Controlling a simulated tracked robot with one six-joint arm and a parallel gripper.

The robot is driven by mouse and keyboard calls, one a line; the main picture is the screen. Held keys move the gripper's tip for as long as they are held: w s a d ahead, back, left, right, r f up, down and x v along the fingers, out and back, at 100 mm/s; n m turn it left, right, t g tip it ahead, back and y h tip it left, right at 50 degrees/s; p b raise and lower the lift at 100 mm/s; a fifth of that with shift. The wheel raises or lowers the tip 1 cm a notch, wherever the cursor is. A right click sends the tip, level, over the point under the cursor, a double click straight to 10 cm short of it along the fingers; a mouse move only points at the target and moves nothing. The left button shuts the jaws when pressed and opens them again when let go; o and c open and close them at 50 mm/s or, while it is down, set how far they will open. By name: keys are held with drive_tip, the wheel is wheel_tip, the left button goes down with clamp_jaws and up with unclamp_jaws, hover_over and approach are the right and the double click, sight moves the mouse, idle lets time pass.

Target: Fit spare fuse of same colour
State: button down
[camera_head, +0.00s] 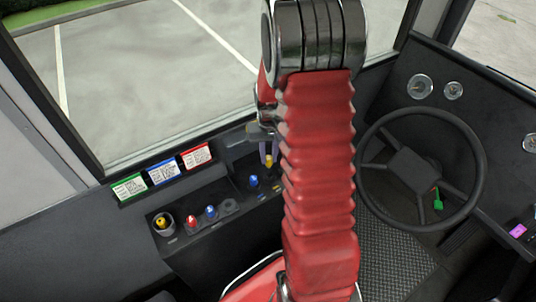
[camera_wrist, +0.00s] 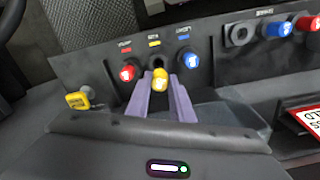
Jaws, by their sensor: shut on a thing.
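My gripper (camera_wrist: 160,98), with purple fingers, is shut on a yellow fuse (camera_wrist: 160,79) in the wrist view. The fuse is at the dark middle socket (camera_wrist: 156,60) under the yellow label. I cannot tell how deep it sits in it. A red fuse (camera_wrist: 127,72) and a blue fuse (camera_wrist: 188,62) stand on either side. In the head view the yellow fuse (camera_head: 269,161) shows just left of my red arm, near the blue fuse (camera_head: 253,181). The spare rack (camera_head: 212,224) holds a red and a blue fuse beside an empty holder (camera_head: 228,206).
A round cup (camera_head: 163,229) with a yellow fuse (camera_head: 161,222) in it stands left of the rack. Green, blue and red cards (camera_head: 163,172) lie behind. The steering wheel (camera_head: 364,178) is at right. A yellow tag-like piece (camera_wrist: 78,99) sits left of the sockets in the wrist view.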

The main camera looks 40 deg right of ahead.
drive_tip(key=shift+s+d, duration=0.1)
drive_tip(key=shift+f, duration=2.15)
drive_tip(key=shift+f, duration=1.2)
idle(0.6)
drive_tip(key=c, duration=1.5)
unclamp_jaws()
drive_tip(key=shift+r, duration=0.1)
wheel_tip(320, 180, up, 14)
drive_tip(key=shift+f, duration=0.2)
